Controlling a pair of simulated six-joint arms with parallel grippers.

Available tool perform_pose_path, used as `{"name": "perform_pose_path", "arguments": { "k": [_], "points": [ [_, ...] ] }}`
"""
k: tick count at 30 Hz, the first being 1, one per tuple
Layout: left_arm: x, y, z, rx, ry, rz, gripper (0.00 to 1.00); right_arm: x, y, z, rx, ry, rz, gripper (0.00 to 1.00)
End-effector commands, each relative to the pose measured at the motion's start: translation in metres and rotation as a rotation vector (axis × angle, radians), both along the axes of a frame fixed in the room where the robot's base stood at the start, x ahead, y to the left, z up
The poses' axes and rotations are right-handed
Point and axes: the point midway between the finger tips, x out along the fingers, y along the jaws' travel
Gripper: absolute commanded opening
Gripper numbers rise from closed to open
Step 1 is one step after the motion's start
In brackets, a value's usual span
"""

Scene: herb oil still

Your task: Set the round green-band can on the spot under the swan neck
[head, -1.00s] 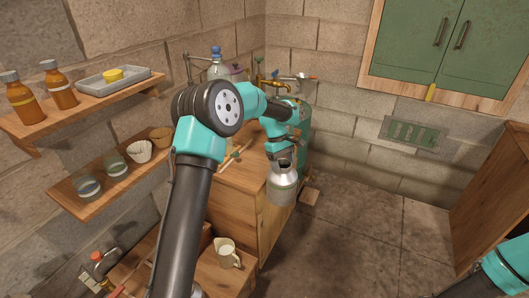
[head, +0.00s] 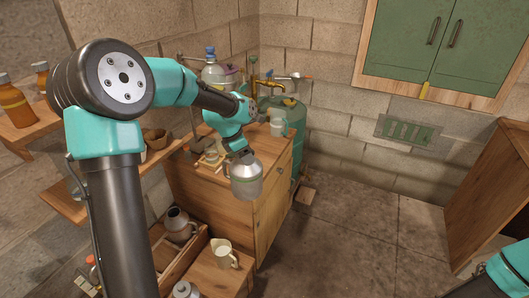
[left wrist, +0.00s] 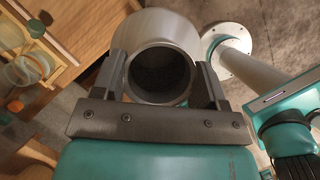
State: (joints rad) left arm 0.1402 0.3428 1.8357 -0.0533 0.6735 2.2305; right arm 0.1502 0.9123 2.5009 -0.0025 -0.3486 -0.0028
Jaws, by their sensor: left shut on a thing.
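My left gripper (head: 243,158) is shut on a grey metal can (head: 246,182) with a short neck. It holds the can roughly upright in the air, in front of the wooden cabinet. In the left wrist view the can's open mouth (left wrist: 160,73) faces the camera, with a gripper finger on each side. I cannot clearly make out its band colour. Brass pipework (head: 268,76) shows at the back by a green tank (head: 292,118); I cannot make out the spot under the swan neck. Of my right arm, only a part shows at the lower right; its gripper is out of view.
Shelves with bottles line the left wall. The floor (head: 350,230) at right is clear.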

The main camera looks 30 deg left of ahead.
Motion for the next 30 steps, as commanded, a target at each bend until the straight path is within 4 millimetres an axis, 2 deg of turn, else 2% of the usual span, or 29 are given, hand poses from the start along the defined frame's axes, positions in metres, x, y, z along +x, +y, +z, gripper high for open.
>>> {"name": "perform_pose_path", "arguments": {
  "k": [8,30],
  "points": [
    [0.006,0.004,-0.001,0.000,0.000,-0.001,0.19,0.000,0.000,0.000,0.000,0.000,0.000,0.00],
    [0.112,0.074,-0.013,0.000,0.000,-0.001,0.19,0.000,0.000,0.000,0.000,0.000,0.000,0.00]
  ]
}}
